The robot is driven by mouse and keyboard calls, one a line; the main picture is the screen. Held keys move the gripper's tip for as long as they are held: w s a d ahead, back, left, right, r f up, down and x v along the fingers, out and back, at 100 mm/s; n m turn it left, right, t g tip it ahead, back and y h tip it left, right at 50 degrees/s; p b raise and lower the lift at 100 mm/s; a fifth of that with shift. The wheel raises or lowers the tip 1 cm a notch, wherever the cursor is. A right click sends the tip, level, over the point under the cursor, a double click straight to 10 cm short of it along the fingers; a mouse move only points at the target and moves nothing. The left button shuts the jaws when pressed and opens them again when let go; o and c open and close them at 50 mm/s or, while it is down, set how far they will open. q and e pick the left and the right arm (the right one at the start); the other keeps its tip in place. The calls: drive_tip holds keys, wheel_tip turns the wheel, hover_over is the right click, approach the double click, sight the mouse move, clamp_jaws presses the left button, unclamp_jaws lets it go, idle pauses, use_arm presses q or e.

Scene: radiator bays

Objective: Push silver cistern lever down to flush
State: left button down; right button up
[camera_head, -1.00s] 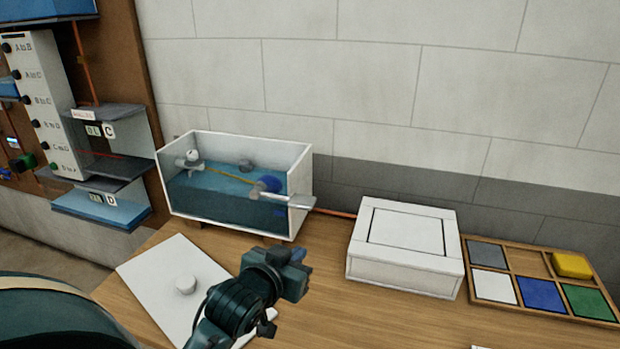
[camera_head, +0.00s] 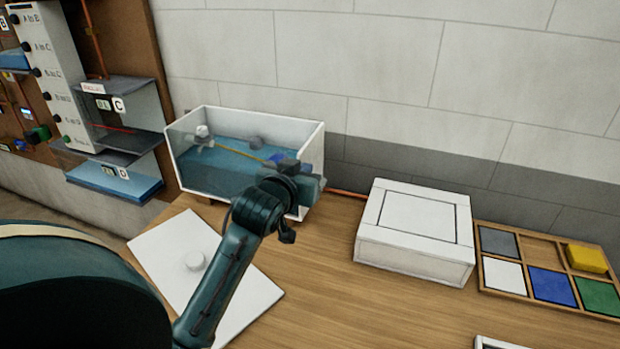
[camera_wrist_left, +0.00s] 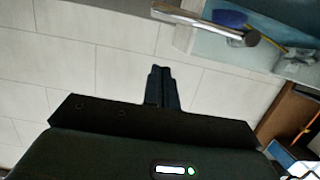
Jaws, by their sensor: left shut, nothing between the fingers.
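The clear-fronted cistern (camera_head: 230,111) holds blue water and stands at the back of the wooden table. Its silver lever is hidden behind my left gripper (camera_head: 312,186) in the head view. In the left wrist view the silver lever (camera_wrist_left: 215,28) sticks out from the cistern (camera_wrist_left: 285,48) near the top, with a rounded end. My left gripper (camera_wrist_left: 161,72) is shut and empty there, its fingertips below and left of the lever's end in the picture, with a visible gap. My right gripper is not in view.
A white lid with a knob (camera_head: 170,245) lies left of my arm. A white box (camera_head: 415,260) stands to the right, then a wooden tray (camera_head: 541,238) with coloured tiles. Shelves (camera_head: 125,142) stand at the left. Bare table (camera_head: 335,270) lies between arm and box.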

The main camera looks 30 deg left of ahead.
use_arm(q)
drive_tip(key=w+f, duration=0.4)
drive_tip(key=f, duration=0.1)
drive_tip(key=shift+a+p, duration=0.35)
drive_tip(key=shift+a, duration=0.05)
drive_tip(key=shift+s, duration=0.1)
